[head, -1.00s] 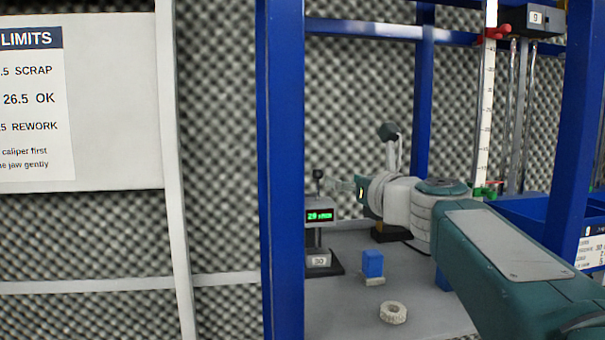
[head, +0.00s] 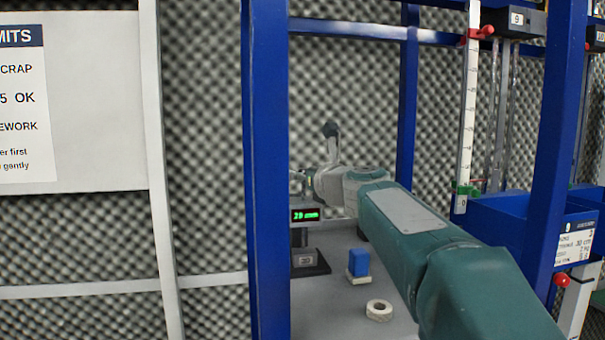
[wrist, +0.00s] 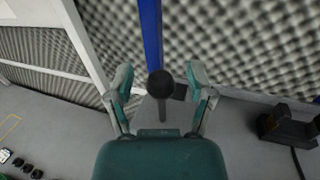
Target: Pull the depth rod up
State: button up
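The depth gauge (head: 305,215) stands on the grey bench, with a green-lit display that seems to read 29 mm. Its depth rod ends in a round black knob (wrist: 160,84), seen in the wrist view with a short stem below it. My gripper (wrist: 161,78) is open, with one finger on each side of the knob and a visible gap to both. In the head view my gripper (head: 302,180) is above the display, and it is too small to tell the knob there.
A blue block (head: 358,262) on a pale base and a white ring (head: 379,310) lie on the bench right of the gauge. A blue post (head: 265,180) stands close on the left. A dark stand (wrist: 289,127) is to the right in the wrist view.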

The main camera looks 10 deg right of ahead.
grip_shut()
jog(key=shift+r, duration=1.25)
jog(key=shift+o, duration=1)
grip_release()
jog(key=v, duration=1.2)
jog(key=shift+a, duration=0.1)
